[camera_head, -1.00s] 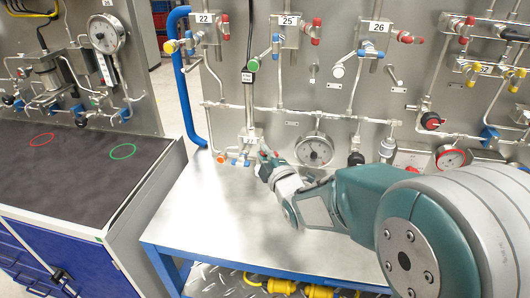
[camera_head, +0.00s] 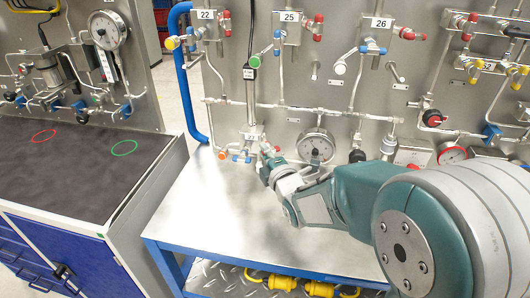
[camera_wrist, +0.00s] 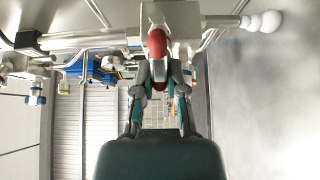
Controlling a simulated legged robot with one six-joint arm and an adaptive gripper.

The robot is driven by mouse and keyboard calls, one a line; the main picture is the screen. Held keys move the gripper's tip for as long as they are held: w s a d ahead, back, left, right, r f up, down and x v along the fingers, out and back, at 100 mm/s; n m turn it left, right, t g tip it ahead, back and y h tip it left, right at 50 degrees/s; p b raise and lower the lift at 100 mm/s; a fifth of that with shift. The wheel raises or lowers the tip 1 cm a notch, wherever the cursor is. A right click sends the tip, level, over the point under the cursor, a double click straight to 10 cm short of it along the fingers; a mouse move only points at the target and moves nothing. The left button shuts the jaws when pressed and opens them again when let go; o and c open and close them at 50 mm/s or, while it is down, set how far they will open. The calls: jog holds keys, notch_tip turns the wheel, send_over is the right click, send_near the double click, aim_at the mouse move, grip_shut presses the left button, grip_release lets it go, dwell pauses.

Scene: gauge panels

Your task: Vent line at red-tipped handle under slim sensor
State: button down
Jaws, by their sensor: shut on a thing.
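The slim sensor (camera_head: 250,80) is a thin upright rod with a dark top and a black cable, on the steel panel. Below it is a valve block (camera_head: 252,137) labelled 27, low on the panel, with an orange and a blue tip beside its foot. My gripper (camera_head: 264,158) is at the right side of this block. In the wrist view the red-tipped handle (camera_wrist: 157,44) hangs from a metal block and its lower end lies between my gripper's fingers (camera_wrist: 160,92), which are shut on it. In the head view my fingers hide the handle.
A round gauge (camera_head: 316,146) sits right of my gripper. Valve blocks labelled 25 (camera_head: 290,29) and 26 are higher up. A steel shelf (camera_head: 210,205) lies below, mostly clear. A blue rail (camera_head: 184,85) stands at left, beside a dark bench top (camera_head: 75,185).

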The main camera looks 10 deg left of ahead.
jog(key=shift+s+f, duration=0.1)
jog(key=shift+f, duration=0.3)
jog(key=c, duration=0.7)
grip_release()
jog(key=shift+a, duration=0.1)
jog(key=shift+r, duration=0.15)
jog(key=v, duration=1.1)
jog(key=shift+s, duration=0.35)
